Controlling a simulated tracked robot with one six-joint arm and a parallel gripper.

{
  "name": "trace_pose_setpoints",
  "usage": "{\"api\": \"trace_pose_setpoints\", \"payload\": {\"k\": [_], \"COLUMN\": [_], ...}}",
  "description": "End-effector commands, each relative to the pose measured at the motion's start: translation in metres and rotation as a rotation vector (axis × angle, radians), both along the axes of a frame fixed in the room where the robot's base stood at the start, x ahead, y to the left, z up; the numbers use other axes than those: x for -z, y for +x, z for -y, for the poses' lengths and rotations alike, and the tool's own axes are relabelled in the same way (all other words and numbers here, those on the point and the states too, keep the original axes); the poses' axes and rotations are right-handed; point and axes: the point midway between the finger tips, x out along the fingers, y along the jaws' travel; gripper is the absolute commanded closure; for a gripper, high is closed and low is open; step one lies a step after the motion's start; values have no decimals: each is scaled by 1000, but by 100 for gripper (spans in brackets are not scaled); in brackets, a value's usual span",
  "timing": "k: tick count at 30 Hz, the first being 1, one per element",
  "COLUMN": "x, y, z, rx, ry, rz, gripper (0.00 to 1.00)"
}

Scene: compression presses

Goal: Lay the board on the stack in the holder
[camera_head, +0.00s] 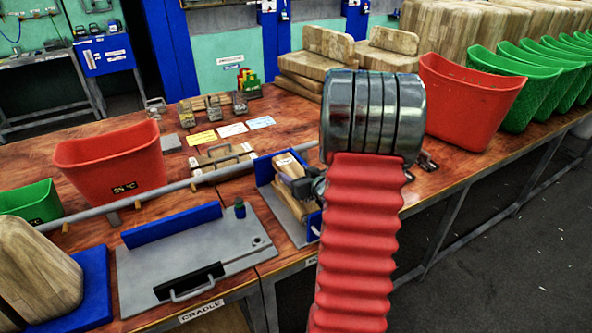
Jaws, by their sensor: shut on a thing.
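The holder (263,172) is a grey plate with blue side walls, on the bench left of my arm. Wooden boards of the stack (289,204) show between its walls. My gripper (293,180) is over the holder, dark and partly hidden behind my red-sleeved arm. It is shut on a light wooden board (287,160), whose upper end shows above the jaws, close to the blue wall. I cannot tell whether this board touches the stack, as the gripper and arm hide the space between.
A grey cradle plate (200,262) with a blue rail and black handle lies left of the holder. A long grey bar (150,197) crosses behind it. Red bins (112,162) and (465,100) stand on the bench. Wooden blocks (318,66) are piled at the back.

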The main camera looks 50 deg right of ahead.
Motion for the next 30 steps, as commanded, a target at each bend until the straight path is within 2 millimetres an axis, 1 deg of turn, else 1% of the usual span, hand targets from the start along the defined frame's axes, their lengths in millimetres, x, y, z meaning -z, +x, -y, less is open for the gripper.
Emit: {"api": "trace_pose_setpoints", "payload": {"k": [1,6,20,21,30], "x": [10,18,21,21,21], "y": [-2,-3,-4,-4,-4], "z": [-1,-2,-3,-3,-3], "rx": [3,5,6,6,6], "ry": [13,19,25,25,25], "rz": [-13,-20,-22,-22,-22], "gripper": [75,75,75,44,24]}}
